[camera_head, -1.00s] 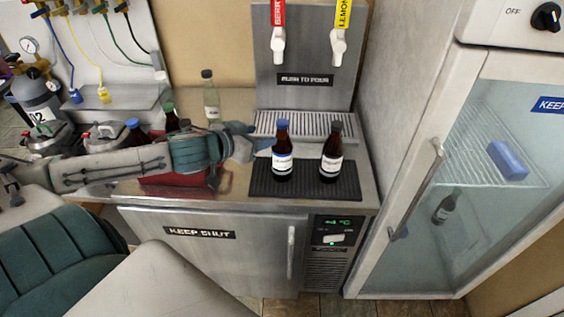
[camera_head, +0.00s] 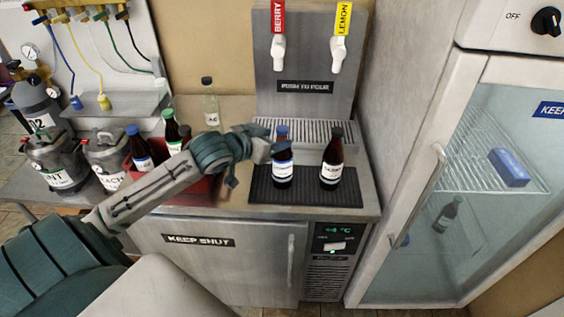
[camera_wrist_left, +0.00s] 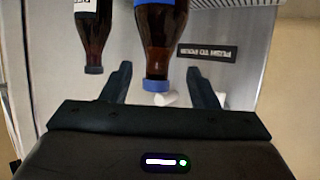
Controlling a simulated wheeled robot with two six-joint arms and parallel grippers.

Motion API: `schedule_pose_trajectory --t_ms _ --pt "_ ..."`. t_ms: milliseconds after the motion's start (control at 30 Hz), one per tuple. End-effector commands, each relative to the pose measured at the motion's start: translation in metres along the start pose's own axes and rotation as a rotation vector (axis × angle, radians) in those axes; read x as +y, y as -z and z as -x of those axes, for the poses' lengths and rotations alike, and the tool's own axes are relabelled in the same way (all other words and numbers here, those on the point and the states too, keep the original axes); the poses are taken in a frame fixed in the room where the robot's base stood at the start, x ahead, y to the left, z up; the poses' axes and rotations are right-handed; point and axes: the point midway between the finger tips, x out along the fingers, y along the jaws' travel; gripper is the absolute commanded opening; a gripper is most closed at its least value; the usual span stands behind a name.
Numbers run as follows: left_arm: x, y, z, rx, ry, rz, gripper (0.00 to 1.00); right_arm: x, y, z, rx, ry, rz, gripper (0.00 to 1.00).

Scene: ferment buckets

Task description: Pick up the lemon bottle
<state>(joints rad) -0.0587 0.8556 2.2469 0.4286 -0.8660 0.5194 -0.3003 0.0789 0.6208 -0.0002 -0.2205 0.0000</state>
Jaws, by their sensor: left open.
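Two brown bottles stand upright on the black ribbed mat (camera_head: 304,196) before the taps. One has a blue cap (camera_head: 282,172); the other has a dark cap (camera_head: 331,170). Their labels are too small to read, so I cannot tell which is the lemon bottle. My left gripper (camera_head: 272,150) is open at the upper part of the blue-capped bottle. In the left wrist view the fingers (camera_wrist_left: 157,86) lie on either side of the blue-capped bottle (camera_wrist_left: 155,40), with gaps showing. The dark-capped bottle (camera_wrist_left: 93,40) is outside them. My right gripper is not in view.
Behind stand the drip tray (camera_head: 318,131) and the berry tap (camera_head: 278,47) and lemon tap (camera_head: 339,52). A red crate (camera_head: 195,189) with bottles, a clear bottle (camera_head: 210,104) and kegs (camera_head: 57,160) stand left. A glass-door fridge (camera_head: 470,190) is at right.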

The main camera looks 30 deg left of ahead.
Motion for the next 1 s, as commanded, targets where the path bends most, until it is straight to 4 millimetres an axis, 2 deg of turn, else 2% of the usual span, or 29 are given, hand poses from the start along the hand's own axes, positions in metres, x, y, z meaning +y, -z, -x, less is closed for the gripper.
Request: schedule_pose_trajectory --t_ms 167,400,700,900,1000 --pt "0.004 0.006 -0.014 0.002 0.000 0.006 0.54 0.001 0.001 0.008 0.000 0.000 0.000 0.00" --pt "0.003 0.004 -0.033 0.000 0.001 0.002 0.54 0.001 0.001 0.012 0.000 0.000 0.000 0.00" --pt "0.003 0.003 -0.035 -0.001 0.001 -0.001 0.54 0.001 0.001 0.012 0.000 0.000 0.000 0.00" --pt "0.003 0.003 -0.035 -0.001 0.001 -0.001 0.15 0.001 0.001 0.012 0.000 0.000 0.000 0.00" --pt "0.003 0.003 -0.035 -0.001 0.001 0.000 0.00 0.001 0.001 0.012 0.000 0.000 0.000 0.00"
